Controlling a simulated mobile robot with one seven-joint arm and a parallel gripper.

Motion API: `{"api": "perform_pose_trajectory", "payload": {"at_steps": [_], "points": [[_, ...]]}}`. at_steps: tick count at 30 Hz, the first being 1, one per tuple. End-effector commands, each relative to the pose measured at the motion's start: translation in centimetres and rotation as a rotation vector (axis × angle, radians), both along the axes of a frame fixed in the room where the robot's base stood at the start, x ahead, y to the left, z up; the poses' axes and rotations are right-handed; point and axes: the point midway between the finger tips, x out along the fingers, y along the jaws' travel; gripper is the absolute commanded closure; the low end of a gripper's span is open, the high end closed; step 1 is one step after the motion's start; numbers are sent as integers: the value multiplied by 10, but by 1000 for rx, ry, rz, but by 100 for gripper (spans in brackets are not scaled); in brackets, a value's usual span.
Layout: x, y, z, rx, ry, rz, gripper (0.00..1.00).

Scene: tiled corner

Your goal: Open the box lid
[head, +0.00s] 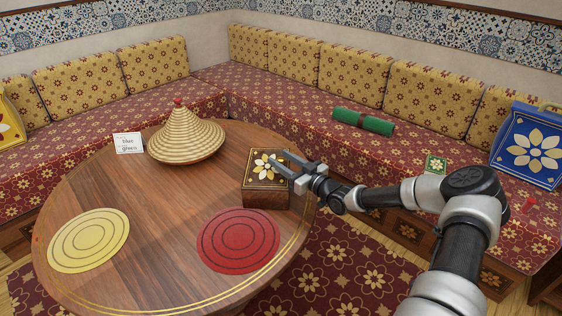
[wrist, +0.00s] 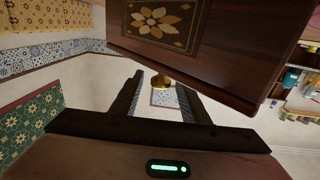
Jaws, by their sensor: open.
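The box (head: 264,198) is dark wood with a cream-and-gold flower on its lid (head: 258,172). It stands at the right side of the round table, and its lid looks shut. The box also fills the top of the wrist view (wrist: 225,62), with the flower on its lid (wrist: 158,20). My gripper (head: 277,157) is open and reaches over the box from the right in the head view. In the wrist view a small brass knob (wrist: 162,84) shows between the open fingers at the box's edge. I cannot tell whether a finger touches it.
The round table (head: 150,190) holds a woven cone (head: 186,136), a small sign (head: 129,143), a yellow mat (head: 89,240) and a red mat (head: 238,240). A green roll (head: 363,121), a small green box (head: 436,164) and a blue flowered panel (head: 530,147) are on the bench.

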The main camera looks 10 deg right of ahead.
Motion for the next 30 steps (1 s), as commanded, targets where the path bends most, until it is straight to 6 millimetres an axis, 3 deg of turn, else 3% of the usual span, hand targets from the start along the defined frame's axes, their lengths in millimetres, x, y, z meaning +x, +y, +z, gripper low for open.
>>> {"api": "perform_pose_trajectory", "payload": {"at_steps": [11, 19, 30], "points": [[6, 4, 0, 0, 0, 0, 59], [6, 4, 0, 0, 0, 0, 100], [10, 4, 5, -32, 5, 1, 100]]}}
